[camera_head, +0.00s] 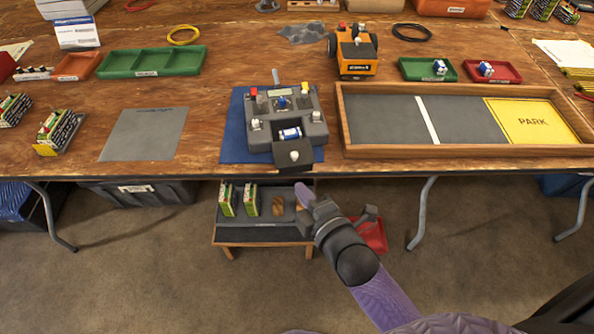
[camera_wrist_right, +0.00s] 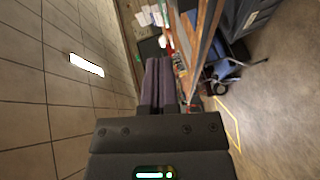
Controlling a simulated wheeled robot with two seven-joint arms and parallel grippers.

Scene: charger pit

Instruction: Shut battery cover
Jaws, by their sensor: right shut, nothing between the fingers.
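The dark grey remote controller (camera_head: 308,103) lies on a blue mat (camera_head: 236,130) near the table's front edge, its antenna pointing away. A blue and white battery (camera_head: 289,134) shows in its open compartment. The dark battery cover (camera_head: 294,163) with a pale knob is swung open toward me and reaches the table's front edge. My right gripper (camera_head: 303,194) is shut and empty, just in front of the table edge and below the cover in the picture, apart from it. Its two fingers lie together in the right wrist view (camera_wrist_right: 159,85). My left gripper is out of view.
A wood-framed track (camera_head: 380,150) with a yellow PARK pad stands right of the controller. An orange toy vehicle (camera_head: 357,66) is behind it. A grey mat (camera_head: 145,134) lies bare to the left. A low shelf (camera_head: 262,236) with small boxes stands below the table edge.

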